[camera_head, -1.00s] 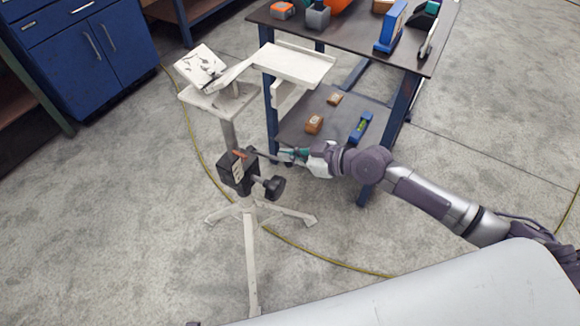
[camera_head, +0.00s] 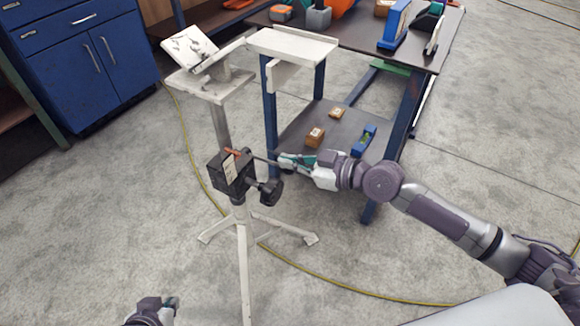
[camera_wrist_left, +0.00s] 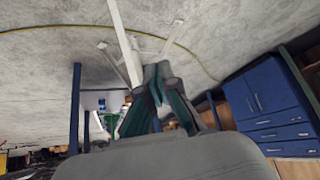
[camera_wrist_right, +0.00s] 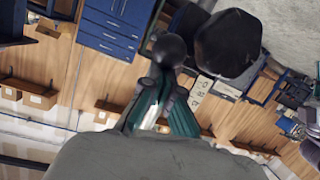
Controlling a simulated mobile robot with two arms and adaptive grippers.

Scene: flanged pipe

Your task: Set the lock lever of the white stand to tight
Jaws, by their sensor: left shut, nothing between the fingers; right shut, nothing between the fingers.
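The white stand (camera_head: 220,122) is upright on its tripod legs in the head view. Its black clamp block (camera_head: 228,172) carries a white label, a small orange mark and a black knob (camera_head: 270,192). A thin dark lever (camera_head: 262,158) runs from the block to the right. My right gripper (camera_head: 283,160) is shut at the lever's outer end; contact cannot be told. In the right wrist view a black ball (camera_wrist_right: 170,48) is just beyond its fingertips, beside the large black knob (camera_wrist_right: 228,42). My left gripper (camera_head: 170,302) is shut and empty, low and left of the stand.
A dark-topped table (camera_head: 350,42) with blue legs stands behind the stand. Its lower shelf (camera_head: 338,140) holds small wooden blocks and a blue item. A blue cabinet (camera_head: 85,60) is at the left. Floor in front is clear apart from a yellow cable (camera_head: 330,285).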

